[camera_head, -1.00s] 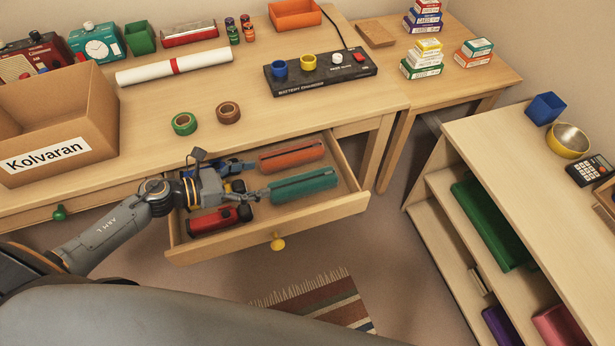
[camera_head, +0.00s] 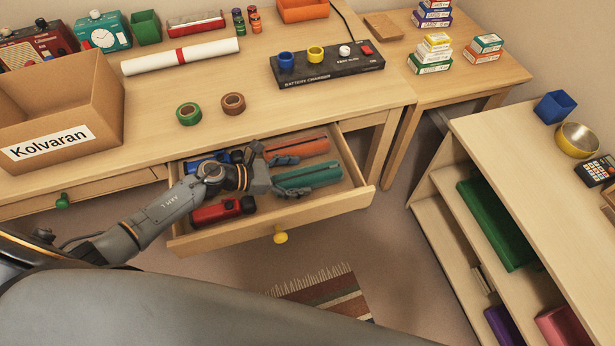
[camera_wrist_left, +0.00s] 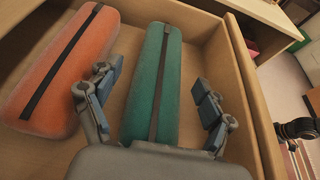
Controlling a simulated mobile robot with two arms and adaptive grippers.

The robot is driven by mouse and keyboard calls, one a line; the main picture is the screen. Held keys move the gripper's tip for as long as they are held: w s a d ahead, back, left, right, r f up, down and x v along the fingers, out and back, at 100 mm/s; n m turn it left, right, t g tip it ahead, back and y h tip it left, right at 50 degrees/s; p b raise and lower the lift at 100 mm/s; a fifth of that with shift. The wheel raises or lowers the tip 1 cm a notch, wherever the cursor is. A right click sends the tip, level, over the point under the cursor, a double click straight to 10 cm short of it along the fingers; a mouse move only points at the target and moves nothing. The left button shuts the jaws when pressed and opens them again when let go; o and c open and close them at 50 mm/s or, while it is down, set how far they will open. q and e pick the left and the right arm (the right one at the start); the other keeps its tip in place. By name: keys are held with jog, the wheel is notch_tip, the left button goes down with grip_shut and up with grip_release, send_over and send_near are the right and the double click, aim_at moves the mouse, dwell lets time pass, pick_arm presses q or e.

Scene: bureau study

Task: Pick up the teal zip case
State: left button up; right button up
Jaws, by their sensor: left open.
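The teal zip case (camera_head: 310,174) lies in the open drawer (camera_head: 343,200), in front of the orange zip case (camera_head: 305,146). In the left wrist view the teal case (camera_wrist_left: 168,72) runs lengthwise away from me, with a dark zip along its top. My left gripper (camera_head: 290,175) is at the left end of the teal case. In the left wrist view the fingers of my left gripper (camera_wrist_left: 150,95) are open, one on each side of the near part of the case. Its near end is hidden by the gripper body.
The orange case (camera_wrist_left: 70,62) is close beside the left finger. The drawer wall (camera_wrist_left: 250,90) is close to the right finger. A red object (camera_head: 222,210) and a blue object (camera_head: 205,163) also lie in the drawer. The desk edge overhangs its back.

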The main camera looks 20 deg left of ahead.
pick_arm(q)
jog(key=shift+x, duration=1.15)
jog(key=c, duration=1.3)
jog(key=shift+r, duration=0.1)
